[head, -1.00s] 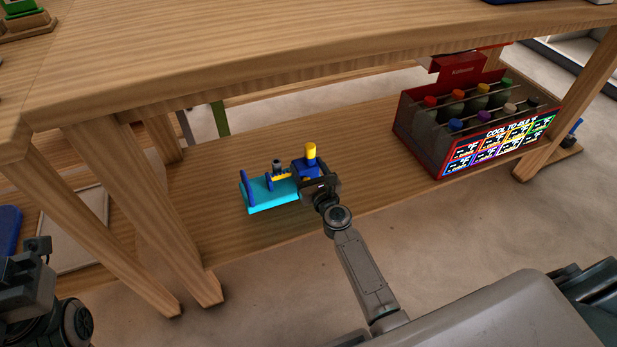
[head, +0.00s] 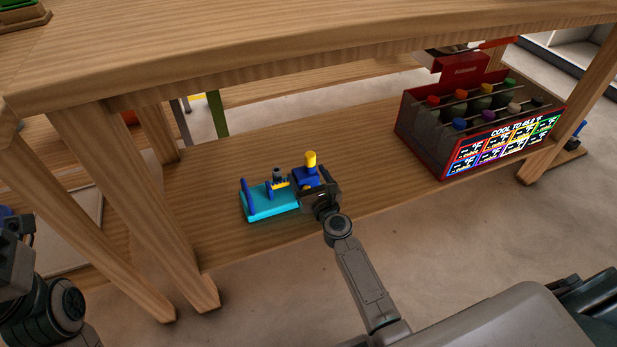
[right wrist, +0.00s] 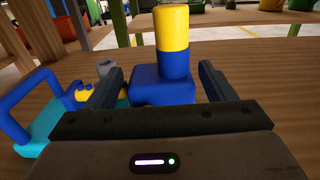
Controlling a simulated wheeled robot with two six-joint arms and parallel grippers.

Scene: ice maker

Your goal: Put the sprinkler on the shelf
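The sprinkler (head: 268,203) has a teal base, blue parts and a yellow-topped blue post. It looks to rest upright on the wooden lower shelf (head: 350,130) under the tabletop. My right gripper (head: 318,190) is at the sprinkler's right end. In the right wrist view, its fingers (right wrist: 158,88) are spread on either side of the blue block (right wrist: 160,90), with gaps visible beside it. The teal base shows at the left there. My left gripper (head: 14,235) is only partly in view at the lower left edge; its fingers are not clear.
A red crate (head: 418,135) of capped bottles stands on the shelf to the right. Wooden table legs (head: 165,230) stand at the left, and the tabletop (head: 250,45) overhangs the shelf. The shelf between sprinkler and crate is clear.

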